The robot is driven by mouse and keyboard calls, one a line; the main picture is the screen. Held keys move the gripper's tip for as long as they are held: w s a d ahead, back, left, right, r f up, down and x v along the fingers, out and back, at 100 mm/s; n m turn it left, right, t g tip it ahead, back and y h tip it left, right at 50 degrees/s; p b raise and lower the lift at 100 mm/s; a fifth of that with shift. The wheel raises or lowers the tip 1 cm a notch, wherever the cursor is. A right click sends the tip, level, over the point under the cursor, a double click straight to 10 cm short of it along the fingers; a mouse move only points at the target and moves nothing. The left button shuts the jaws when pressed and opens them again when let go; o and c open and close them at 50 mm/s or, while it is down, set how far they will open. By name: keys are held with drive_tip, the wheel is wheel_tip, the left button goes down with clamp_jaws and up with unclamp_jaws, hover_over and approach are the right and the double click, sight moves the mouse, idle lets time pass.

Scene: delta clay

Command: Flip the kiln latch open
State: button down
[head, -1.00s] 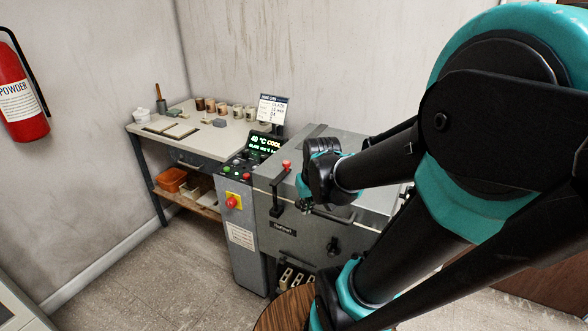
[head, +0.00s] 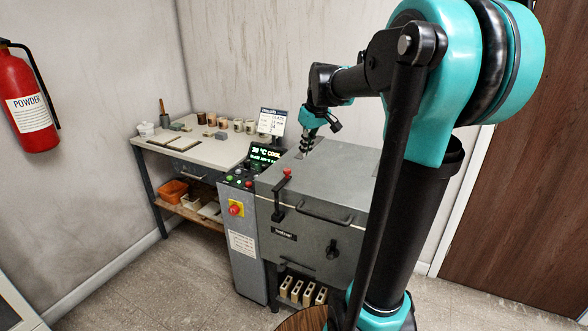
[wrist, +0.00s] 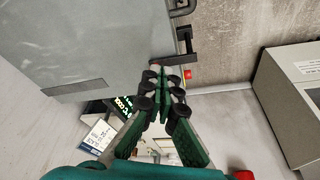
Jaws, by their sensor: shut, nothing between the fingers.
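The kiln (head: 330,190) is a grey box with a closed lid and a front handle (head: 325,217). Its latch (head: 280,200) is a black bar at the front left corner, with a red knob (head: 287,172) at its raised end. My gripper (head: 306,146) is above the back of the lid, behind the latch and apart from it. In the wrist view the green fingers of my gripper (wrist: 163,75) are together and empty.
A control cabinet (head: 243,240) with a lit display (head: 265,153) and a red emergency button (head: 236,209) stands left of the kiln. A workbench (head: 190,150) with cups and a sign (head: 272,121) is further left. A fire extinguisher (head: 28,105) hangs on the wall.

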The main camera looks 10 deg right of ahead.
approach(282, 179)
drive_tip(key=s+d+f, duration=0.1)
drive_tip(key=d, duration=0.1)
drive_tip(key=s+d+f, duration=0.1)
drive_tip(key=d+f, duration=0.1)
drive_tip(key=shift+s+f, duration=0.2)
drive_tip(key=shift+s, duration=0.2)
drive_tip(key=shift+w+a+f, duration=0.1)
drive_tip(key=shift+w+a, duration=0.15)
drive_tip(key=shift+w, duration=0.25)
drive_tip(key=shift+w+a+f, duration=0.1)
drive_tip(key=shift+w+a, duration=0.15)
drive_tip(key=shift+w, duration=0.3)
drive_tip(key=shift+w+a+f, duration=0.1)
drive_tip(key=shift+w+a, duration=0.25)
drive_tip(key=shift+w, duration=0.35)
